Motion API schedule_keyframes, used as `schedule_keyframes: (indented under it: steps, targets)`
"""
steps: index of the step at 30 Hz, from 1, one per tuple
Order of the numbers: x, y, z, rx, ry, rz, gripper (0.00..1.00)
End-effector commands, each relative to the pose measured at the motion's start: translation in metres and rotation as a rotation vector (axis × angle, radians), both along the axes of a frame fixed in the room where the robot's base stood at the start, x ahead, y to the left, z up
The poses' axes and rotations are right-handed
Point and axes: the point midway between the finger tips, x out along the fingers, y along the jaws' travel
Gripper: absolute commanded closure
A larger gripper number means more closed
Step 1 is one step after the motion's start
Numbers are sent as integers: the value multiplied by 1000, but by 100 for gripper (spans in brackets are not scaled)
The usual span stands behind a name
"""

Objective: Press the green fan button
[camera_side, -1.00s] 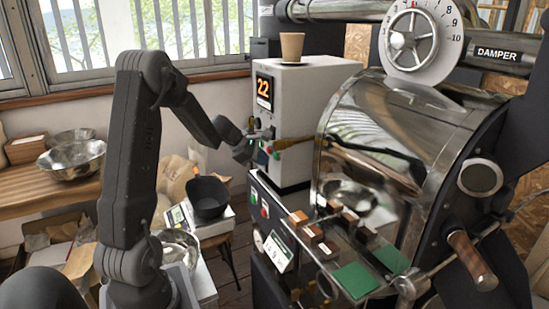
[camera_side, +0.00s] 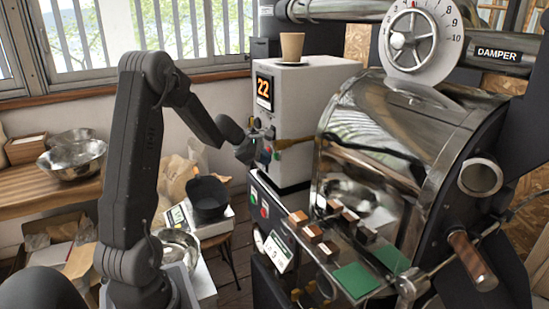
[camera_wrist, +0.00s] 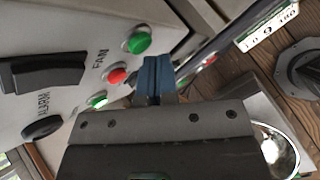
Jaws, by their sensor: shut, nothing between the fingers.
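The green fan button (camera_wrist: 139,40) is a round raised button on a pale panel in the wrist view, near the FAN label. A red button (camera_wrist: 116,76) sits beside it. A green button (camera_side: 276,155) also shows low on the front of the white control box (camera_side: 315,105) in the side view. My gripper (camera_wrist: 156,65) is shut and empty, its blue fingers beside the green fan button in the picture. Whether they touch it, I cannot tell. In the side view my gripper (camera_side: 248,150) is close to the box front, its fingertips hard to make out.
Another green light or button (camera_wrist: 97,99), a black handle (camera_wrist: 45,73) and a black knob (camera_wrist: 42,127) are on the same panel. A paper cup (camera_side: 292,47) stands on the box. The shiny roaster drum (camera_side: 385,140) is to the right; a black bin (camera_side: 208,197) stands below.

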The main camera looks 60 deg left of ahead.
Motion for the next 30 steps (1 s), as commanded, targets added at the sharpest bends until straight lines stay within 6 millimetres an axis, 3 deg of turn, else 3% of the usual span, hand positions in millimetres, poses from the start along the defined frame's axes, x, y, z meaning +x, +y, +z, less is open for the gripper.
schedule_keyframes:
  steps: [30]
  targets:
    - [8,0,0,-1,1,0,100]
